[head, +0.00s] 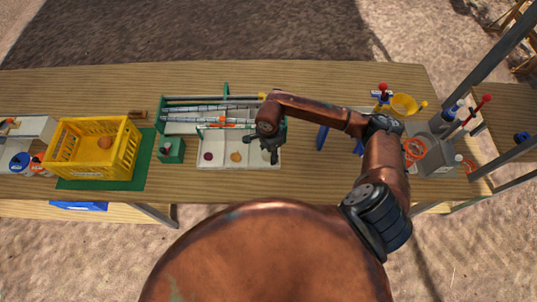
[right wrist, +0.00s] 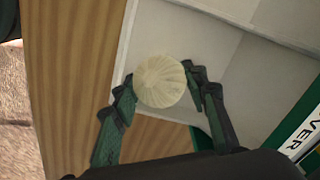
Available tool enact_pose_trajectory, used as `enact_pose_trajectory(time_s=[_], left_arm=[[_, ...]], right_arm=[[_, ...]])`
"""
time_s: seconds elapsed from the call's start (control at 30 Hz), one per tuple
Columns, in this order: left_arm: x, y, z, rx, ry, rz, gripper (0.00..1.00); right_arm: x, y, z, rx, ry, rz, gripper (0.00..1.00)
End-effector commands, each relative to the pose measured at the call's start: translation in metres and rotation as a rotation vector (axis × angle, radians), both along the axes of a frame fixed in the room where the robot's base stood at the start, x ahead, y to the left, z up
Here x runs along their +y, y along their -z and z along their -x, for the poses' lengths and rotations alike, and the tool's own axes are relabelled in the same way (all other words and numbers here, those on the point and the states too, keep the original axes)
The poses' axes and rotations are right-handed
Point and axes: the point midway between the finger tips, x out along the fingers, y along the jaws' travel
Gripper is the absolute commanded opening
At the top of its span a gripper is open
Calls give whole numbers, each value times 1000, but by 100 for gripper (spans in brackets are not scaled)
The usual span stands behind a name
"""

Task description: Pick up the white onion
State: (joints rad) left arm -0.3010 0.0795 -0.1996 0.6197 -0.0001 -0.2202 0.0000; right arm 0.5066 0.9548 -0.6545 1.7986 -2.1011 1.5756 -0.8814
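The white onion (right wrist: 160,81) is pale and ribbed. In the right wrist view it sits between the two fingers of my right gripper (right wrist: 160,85), over the white compartment of the sorting tray (right wrist: 165,28). The fingers are spread on either side of it, their tips close to its sides; I cannot tell whether they touch it. In the head view my right gripper (head: 272,155) points down over the right compartment of the tray (head: 222,163) and hides the onion. My left gripper is not in view.
A dark red onion (head: 208,156) and a yellow onion (head: 236,156) lie in the tray's other compartments. A yellow crate (head: 77,170) stands on a green mat (head: 150,160) at left. A green rack with grey rods (head: 200,113) lies behind the tray. Funnel stands (head: 403,104) are at right.

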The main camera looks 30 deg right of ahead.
Motion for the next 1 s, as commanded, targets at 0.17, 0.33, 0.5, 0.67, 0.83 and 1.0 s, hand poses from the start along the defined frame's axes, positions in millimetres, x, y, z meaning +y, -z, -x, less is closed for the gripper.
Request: enact_pose_trajectory(time_s=[0.17,0.33,0.5,0.67,0.83,1.0], left_arm=[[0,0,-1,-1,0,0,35],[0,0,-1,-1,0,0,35],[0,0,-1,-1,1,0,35],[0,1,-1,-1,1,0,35],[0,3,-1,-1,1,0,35],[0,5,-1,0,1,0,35]], right_arm=[[0,0,0,0,0,0,25],[0,0,0,0,0,0,13],[0,-1,0,-1,0,0,13],[0,-4,-1,-1,0,0,13],[-1,-19,-2,-4,-1,1,13],[9,-48,9,-5,-5,-1,13]])
